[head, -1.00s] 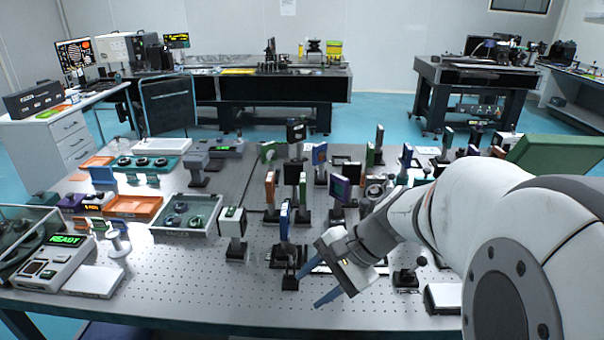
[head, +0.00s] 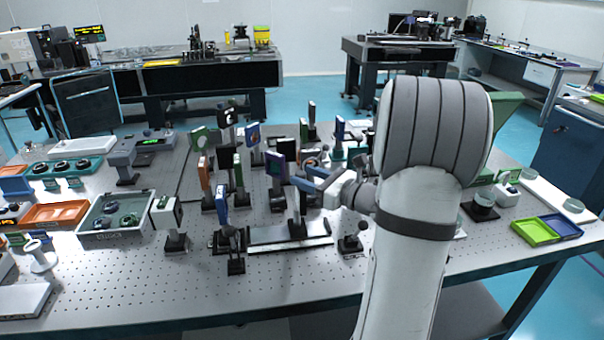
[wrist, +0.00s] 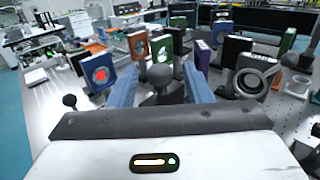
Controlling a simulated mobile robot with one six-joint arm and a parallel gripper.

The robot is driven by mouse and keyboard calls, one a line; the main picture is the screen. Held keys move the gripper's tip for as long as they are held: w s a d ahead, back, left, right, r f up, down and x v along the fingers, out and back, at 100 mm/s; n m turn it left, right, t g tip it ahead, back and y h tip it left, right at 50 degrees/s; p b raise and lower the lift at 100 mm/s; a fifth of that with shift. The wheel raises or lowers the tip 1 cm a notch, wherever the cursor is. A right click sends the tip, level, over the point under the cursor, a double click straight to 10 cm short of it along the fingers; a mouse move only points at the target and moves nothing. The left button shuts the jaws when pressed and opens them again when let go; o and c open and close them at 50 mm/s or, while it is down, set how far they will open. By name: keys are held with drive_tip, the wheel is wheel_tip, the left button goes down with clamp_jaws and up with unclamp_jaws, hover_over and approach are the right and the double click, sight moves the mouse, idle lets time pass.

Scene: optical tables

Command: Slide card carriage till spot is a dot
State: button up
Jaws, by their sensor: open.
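My gripper (head: 312,178) is open above the right part of the pale rail (head: 270,245) near the table's front. In the wrist view its two blue fingers (wrist: 159,76) stand on either side of a dark ball knob (wrist: 160,75) on a black base, with no clear grip on it. In the head view a dark carriage foot (head: 297,228) sits on the rail below the gripper. A blue-framed card (wrist: 97,73) in the wrist view has a pale disc with a broad red spot. A blue upright plate (head: 221,200) stands at the rail's left end.
Several upright optics crowd behind the rail, including an orange-framed one (wrist: 138,44), a green one (wrist: 162,50) and a dark round lens mount (wrist: 250,78). A small ball-topped post (head: 350,242) stands right of the rail. The front left of the perforated table (head: 140,290) is clear.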

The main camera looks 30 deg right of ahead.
drive_tip(key=shift+x, duration=1.15)
drive_tip(key=shift+c, duration=0.2)
clamp_jaws()
